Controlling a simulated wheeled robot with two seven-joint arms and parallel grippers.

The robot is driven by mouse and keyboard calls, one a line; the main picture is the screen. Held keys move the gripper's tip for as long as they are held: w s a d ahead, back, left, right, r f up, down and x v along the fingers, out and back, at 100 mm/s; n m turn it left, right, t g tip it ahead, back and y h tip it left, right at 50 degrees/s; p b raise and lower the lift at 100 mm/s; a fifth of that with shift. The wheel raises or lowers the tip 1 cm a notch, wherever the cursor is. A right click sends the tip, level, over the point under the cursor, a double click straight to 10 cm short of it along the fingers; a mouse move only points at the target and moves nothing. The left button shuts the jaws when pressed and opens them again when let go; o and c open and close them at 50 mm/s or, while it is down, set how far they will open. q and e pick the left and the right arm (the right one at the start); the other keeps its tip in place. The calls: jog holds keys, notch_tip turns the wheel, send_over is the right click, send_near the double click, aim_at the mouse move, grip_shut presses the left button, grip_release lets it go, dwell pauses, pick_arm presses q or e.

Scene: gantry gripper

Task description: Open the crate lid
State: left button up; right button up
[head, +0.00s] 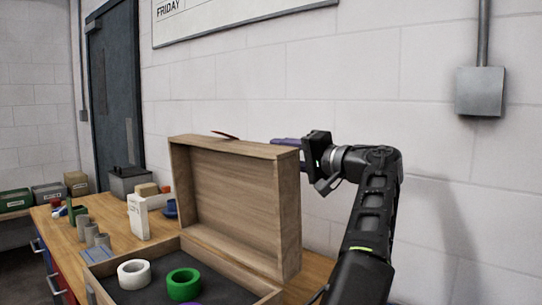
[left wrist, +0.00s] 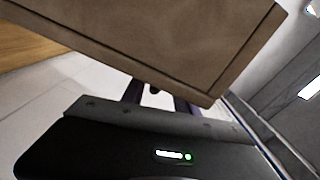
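The wooden crate (head: 99,269) stands on the workbench with its lid (head: 228,195) raised nearly upright, so its dark inside shows. A white ring (head: 134,273), a green ring (head: 184,284) and part of a purple thing (head: 190,304) lie inside. My left gripper (head: 288,142) is behind the lid's upper right corner, its purple fingers partly hidden by the lid. In the left wrist view the lid (left wrist: 150,40) fills the top, crossing in front of the fingers (left wrist: 160,97), which stand apart. Whether they touch the lid is hidden. My right gripper is not in view.
On the workbench (head: 60,229), left of the crate, stand a white box (head: 138,217), a blue item (head: 170,209) and grey cylinders (head: 90,233). A dark grey box (head: 128,180) is further back. A wall (head: 350,75) rises behind the lid and arm.

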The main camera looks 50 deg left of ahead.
pick_arm(q)
jog(key=shift+w+d, duration=0.1)
jog(key=shift+d, duration=1.15)
jog(key=shift+d, duration=0.15)
jog(key=w+d+p, duration=0.1)
jog(key=d+p, duration=0.1)
jog(key=d, duration=0.6)
jog(key=shift+d, duration=0.35)
